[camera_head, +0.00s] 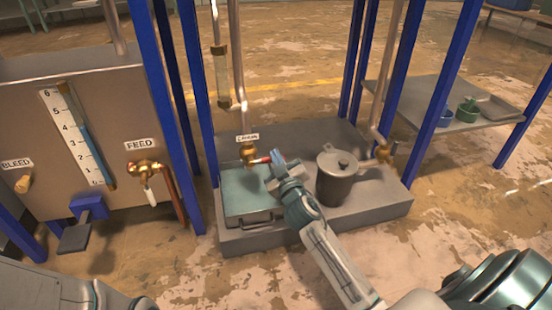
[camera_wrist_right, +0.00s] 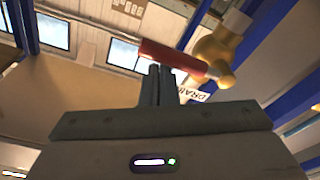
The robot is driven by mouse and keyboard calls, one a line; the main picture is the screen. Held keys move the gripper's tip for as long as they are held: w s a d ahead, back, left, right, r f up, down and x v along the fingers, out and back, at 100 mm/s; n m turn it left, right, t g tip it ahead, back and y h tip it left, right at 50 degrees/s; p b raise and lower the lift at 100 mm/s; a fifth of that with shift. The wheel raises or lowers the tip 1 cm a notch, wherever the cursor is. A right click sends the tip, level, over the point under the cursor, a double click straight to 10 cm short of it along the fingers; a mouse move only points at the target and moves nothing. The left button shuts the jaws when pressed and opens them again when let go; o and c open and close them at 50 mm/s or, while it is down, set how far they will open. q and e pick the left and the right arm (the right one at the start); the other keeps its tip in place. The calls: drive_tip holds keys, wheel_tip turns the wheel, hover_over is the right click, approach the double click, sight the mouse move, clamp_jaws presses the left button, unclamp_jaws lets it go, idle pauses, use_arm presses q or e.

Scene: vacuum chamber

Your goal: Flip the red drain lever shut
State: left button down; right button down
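The red drain lever (camera_head: 262,160) sticks out to the right from a brass valve (camera_head: 249,154) under the drain label (camera_head: 247,137). In the right wrist view the lever (camera_wrist_right: 172,57) runs slantwise across from its brass valve (camera_wrist_right: 214,52). My right gripper (camera_head: 277,157) is at the lever's free end. Its two fingers (camera_wrist_right: 158,82) are together with no visible gap, their tips right at the lever's edge. I cannot tell whether they touch it. My left gripper is out of view.
A teal-topped tray (camera_head: 247,190) lies below the valve. A lidded metal pot (camera_head: 336,178) stands right of my gripper on the grey platform (camera_head: 380,208). Blue posts (camera_head: 165,110) frame the area. The feed valve (camera_head: 146,168) is at left.

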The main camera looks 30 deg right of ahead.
drive_tip(key=shift+d+f, duration=0.1)
drive_tip(key=shift+f, duration=0.15)
idle(0.3)
drive_tip(key=shift+r, duration=0.1)
wheel_tip(320, 180, up, 4)
drive_tip(key=p, duration=0.4)
drive_tip(key=v, duration=0.9)
drive_tip(key=shift+a+p, duration=0.45)
